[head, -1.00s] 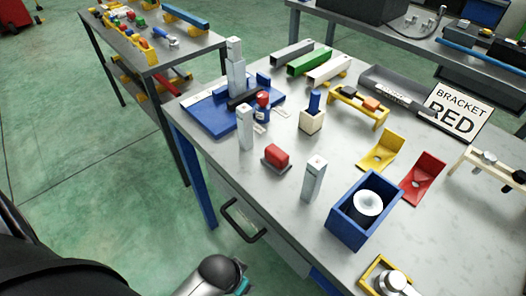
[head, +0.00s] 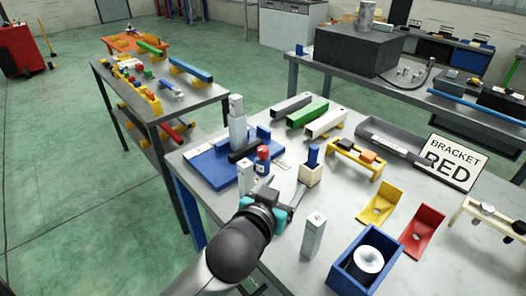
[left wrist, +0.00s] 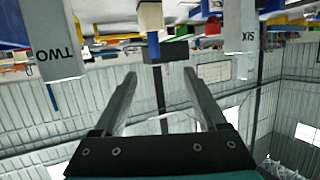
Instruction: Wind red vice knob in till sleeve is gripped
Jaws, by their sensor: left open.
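The blue vice (head: 207,168) lies flat at the left rear of the bench. A light grey square sleeve (head: 237,122) stands upright in it, beside a dark jaw bar (head: 243,151). A red knob (head: 263,153) with a blue part below it is at the vice's front right. I cannot tell whether the jaw touches the sleeve. My left gripper (head: 284,187) is open and empty, in front of the knob and apart from it. Its two spread fingers also show in the left wrist view (left wrist: 160,75). My right gripper is out of view.
Grey posts (head: 313,237) stand near the gripper, one partly behind it. A wooden block with a blue peg (head: 311,172) is just right. A blue box (head: 340,274), yellow bracket (head: 380,204) and red bracket (head: 422,230) lie further right.

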